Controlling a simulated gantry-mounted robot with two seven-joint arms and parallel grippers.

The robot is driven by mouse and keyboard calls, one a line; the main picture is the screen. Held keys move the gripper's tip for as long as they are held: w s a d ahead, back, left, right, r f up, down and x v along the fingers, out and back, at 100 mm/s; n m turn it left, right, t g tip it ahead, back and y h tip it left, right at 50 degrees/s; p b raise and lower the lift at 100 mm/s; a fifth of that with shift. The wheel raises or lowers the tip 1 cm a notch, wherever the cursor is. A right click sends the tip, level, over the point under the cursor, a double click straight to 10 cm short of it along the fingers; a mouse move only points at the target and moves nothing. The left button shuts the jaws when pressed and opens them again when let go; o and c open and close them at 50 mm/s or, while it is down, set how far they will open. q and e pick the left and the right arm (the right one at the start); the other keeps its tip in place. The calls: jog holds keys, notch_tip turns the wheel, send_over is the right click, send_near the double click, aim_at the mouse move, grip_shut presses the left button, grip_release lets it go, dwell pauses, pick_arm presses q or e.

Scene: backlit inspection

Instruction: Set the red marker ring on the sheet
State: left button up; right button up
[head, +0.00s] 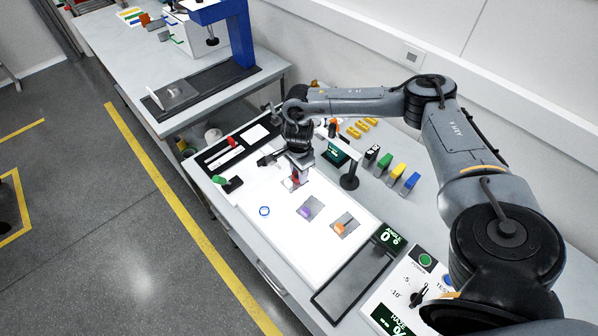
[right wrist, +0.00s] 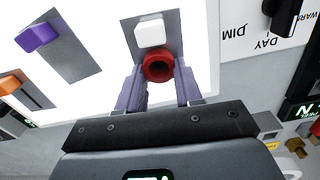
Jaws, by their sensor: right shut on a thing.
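The red marker ring (right wrist: 147,68) is between the two fingertips of my right gripper (right wrist: 159,88), which is shut on it. In the head view my right gripper (head: 296,180) is over the far end of the bright white panel (head: 283,240). In the wrist view a grey sheet (right wrist: 172,22) with a white block (right wrist: 150,33) lies just beyond the ring. The ring overlaps the sheet's near edge in the picture; I cannot tell whether they touch. Other grey sheets carry a purple block (head: 306,212) and an orange block (head: 342,228). My left gripper is not in view.
A blue ring (head: 264,211) lies on the panel's left side. A black stand (head: 350,178) and several coloured blocks (head: 397,172) are to the right. A black tray (head: 235,150) is at the far left. The panel's near end is clear.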

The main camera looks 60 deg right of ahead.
jog(key=shift+f, duration=0.1)
jog(key=o, duration=1)
